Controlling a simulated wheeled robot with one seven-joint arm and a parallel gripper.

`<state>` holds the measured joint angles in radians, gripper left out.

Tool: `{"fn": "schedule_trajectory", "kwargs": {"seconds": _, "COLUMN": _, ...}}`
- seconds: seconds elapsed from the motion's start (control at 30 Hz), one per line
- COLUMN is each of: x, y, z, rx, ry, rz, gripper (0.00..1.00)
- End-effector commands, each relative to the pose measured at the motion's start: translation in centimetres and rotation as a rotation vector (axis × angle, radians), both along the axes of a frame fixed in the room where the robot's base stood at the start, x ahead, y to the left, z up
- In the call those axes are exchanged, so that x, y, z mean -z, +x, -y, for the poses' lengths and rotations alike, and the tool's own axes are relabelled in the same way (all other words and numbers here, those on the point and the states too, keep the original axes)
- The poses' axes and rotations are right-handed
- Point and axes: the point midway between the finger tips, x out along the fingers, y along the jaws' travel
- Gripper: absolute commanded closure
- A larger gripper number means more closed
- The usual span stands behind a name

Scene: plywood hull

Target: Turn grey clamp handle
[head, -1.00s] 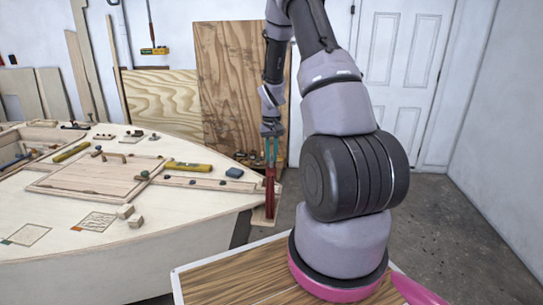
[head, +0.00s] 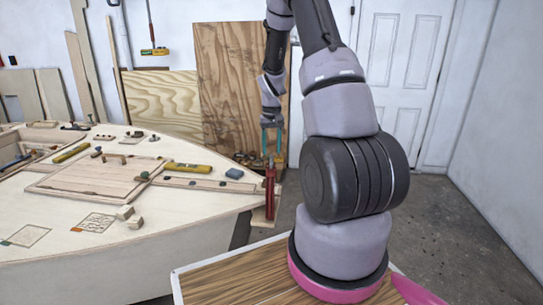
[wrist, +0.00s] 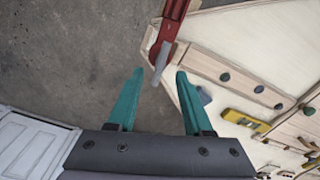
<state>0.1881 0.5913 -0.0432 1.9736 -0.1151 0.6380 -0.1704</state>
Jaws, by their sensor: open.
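My gripper (head: 272,157) is just above the clamp's top in the head view. In the wrist view my gripper (wrist: 159,72) has its two teal fingers apart, and the grey handle appears in the gap between the tips. I see no finger closed on the handle; the exact depth between them is unclear.
The pale plywood hull (head: 150,240) fills the left side. A yellow level (head: 188,167) and a blue block (head: 235,173) lie on its deck near the clamp. Plywood sheets (head: 225,70) lean behind my arm. Bare concrete floor (head: 440,220) is open at right.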

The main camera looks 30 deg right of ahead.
Motion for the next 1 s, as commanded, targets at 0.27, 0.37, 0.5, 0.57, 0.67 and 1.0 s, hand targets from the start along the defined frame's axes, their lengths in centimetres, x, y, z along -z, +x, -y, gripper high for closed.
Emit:
{"fn": "schedule_trajectory", "kwargs": {"seconds": 0.27, "x": -5.4, "y": -0.1, "z": 0.0, "rx": -0.001, "ry": -0.002, "rz": 0.002, "gripper": 0.49}}
{"fn": "schedule_trajectory", "kwargs": {"seconds": 0.37, "x": -6.4, "y": -0.1, "z": 0.0, "rx": 0.000, "ry": 0.000, "rz": 0.001, "gripper": 0.49}}
{"fn": "schedule_trajectory", "kwargs": {"seconds": 0.5, "x": -7.0, "y": -0.2, "z": 0.0, "rx": 0.000, "ry": 0.000, "rz": -0.001, "gripper": 0.49}}
{"fn": "schedule_trajectory", "kwargs": {"seconds": 0.57, "x": -7.0, "y": -0.2, "z": 0.0, "rx": 0.000, "ry": 0.000, "rz": -0.001, "gripper": 0.49}}
{"fn": "schedule_trajectory", "kwargs": {"seconds": 0.67, "x": -7.0, "y": -0.2, "z": 0.0, "rx": 0.000, "ry": 0.000, "rz": -0.001, "gripper": 0.49}}
{"fn": "schedule_trajectory", "kwargs": {"seconds": 1.0, "x": -6.6, "y": 0.4, "z": -0.4, "rx": 0.322, "ry": 0.040, "rz": 0.031, "gripper": 0.46}}
